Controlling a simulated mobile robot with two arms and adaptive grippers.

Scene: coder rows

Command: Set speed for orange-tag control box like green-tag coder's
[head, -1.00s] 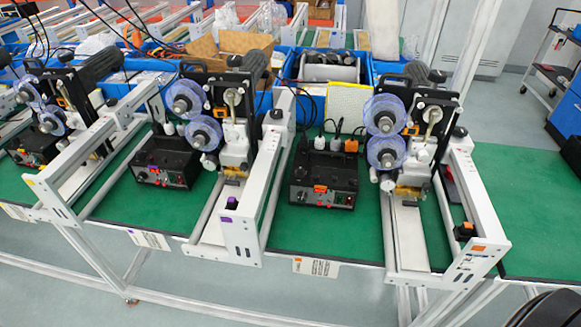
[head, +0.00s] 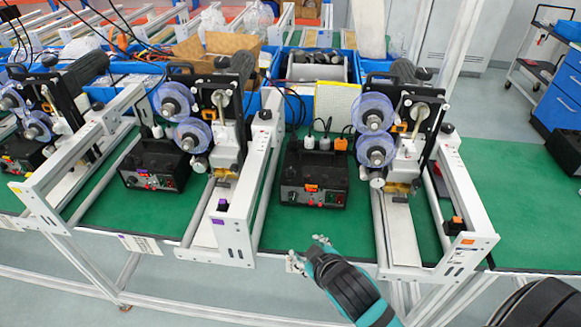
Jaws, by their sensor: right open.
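The orange-tag control box (head: 312,179) is a black box on the green table, right of centre, with an orange tag, knobs and a switch on its front. The coder with blue-violet reels (head: 374,115) stands to its right, and an orange tag (head: 467,241) marks that frame's end. My right gripper (head: 308,252) is open and empty in front of and below the box, near the table's front edge, apart from the box. I cannot make out a green tag on any coder. My left gripper is not in view.
A second black control box (head: 154,168) and coder stand left, beside a frame with a purple tag (head: 222,204). White frame rails (head: 250,195) flank each box. Plugs and cables rise behind the orange-tag box. Bare green table (head: 520,200) lies at far right.

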